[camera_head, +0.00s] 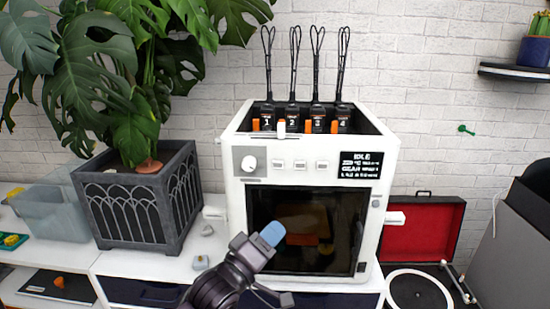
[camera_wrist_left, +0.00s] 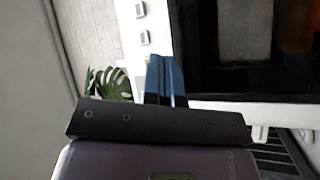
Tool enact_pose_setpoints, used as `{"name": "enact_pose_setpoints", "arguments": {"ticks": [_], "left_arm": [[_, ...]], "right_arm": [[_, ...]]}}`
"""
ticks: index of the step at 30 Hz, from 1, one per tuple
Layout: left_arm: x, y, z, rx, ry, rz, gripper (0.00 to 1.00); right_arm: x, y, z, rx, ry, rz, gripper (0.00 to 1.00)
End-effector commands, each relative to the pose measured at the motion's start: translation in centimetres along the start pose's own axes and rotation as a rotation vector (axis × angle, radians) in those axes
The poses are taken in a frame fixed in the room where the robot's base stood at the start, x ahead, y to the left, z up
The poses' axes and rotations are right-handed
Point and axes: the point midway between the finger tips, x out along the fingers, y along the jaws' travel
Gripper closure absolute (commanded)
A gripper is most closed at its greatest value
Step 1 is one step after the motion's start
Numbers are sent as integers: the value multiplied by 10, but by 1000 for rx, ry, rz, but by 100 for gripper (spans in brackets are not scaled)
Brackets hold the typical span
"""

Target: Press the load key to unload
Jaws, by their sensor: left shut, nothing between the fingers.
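The white printer (camera_head: 312,180) stands on the counter with a dark front door. Its front panel has a white knob (camera_head: 249,164) and a row of three small keys: left key (camera_head: 278,164), middle key (camera_head: 300,165), right key (camera_head: 322,165). Their labels are too small to read. The display (camera_head: 361,169) reads IDLE above smaller text. My left gripper (camera_head: 272,233) is shut and empty, its blue fingertips in front of the door's upper left, below the keys. The left wrist view shows the blue fingertips (camera_wrist_left: 165,75) close together and keys (camera_wrist_left: 142,37) near them. My right gripper is out of view.
A planter (camera_head: 145,205) and clear bin (camera_head: 50,212) stand left. A red-lined open case (camera_head: 425,235) with a turntable lies right. Small items lie on the counter before the planter.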

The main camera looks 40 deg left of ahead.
Motion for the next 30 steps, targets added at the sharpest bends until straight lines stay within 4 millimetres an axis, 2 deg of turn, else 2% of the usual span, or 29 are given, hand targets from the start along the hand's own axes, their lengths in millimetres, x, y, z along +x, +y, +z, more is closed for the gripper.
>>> {"name": "enact_pose_setpoints", "arguments": {"ticks": [1,3,6,9,14,23,30], "left_arm": [[9,22,-13,-51,14,45,100],[15,40,-24,-122,26,92,100],[21,58,-35,-196,33,141,100],[24,67,-40,-237,35,167,100],[24,69,-41,-252,36,175,100],[26,67,-41,-249,36,173,100],[41,56,-49,-246,36,173,100]], "right_arm": [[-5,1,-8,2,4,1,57],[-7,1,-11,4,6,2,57],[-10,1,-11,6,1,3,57],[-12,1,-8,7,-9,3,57],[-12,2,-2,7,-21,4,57],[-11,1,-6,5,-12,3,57],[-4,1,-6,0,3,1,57]]}}
